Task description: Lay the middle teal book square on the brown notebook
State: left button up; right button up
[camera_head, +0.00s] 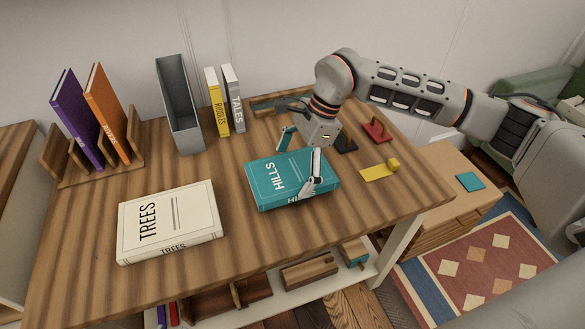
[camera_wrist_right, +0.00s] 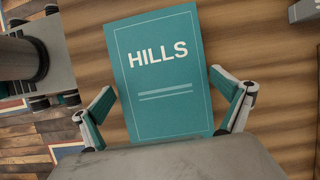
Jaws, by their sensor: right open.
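The teal book (camera_head: 265,185), titled HILLS, lies flat on the plank table, its spine toward the front edge. It also fills the middle of the right wrist view (camera_wrist_right: 160,105). It is the only teal book I make out. My right gripper (camera_head: 298,167) is open over the book's right part, one finger near the far edge and one near the spine. In the right wrist view the gripper (camera_wrist_right: 163,108) has one finger on either side of the book; contact is unclear. No brown notebook is discernible. My left gripper is not in view.
A cream TREES book (camera_head: 168,222) lies front left. Behind stand a wooden rack (camera_head: 58,150) with purple and orange books, a grey file holder (camera_head: 180,110) and yellow and grey books. Small dark, red (camera_head: 377,129) and yellow (camera_head: 378,172) items lie right. Table between the two flat books is clear.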

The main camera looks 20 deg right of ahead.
jog(key=p+v, duration=0.1)
jog(key=v, duration=1.1)
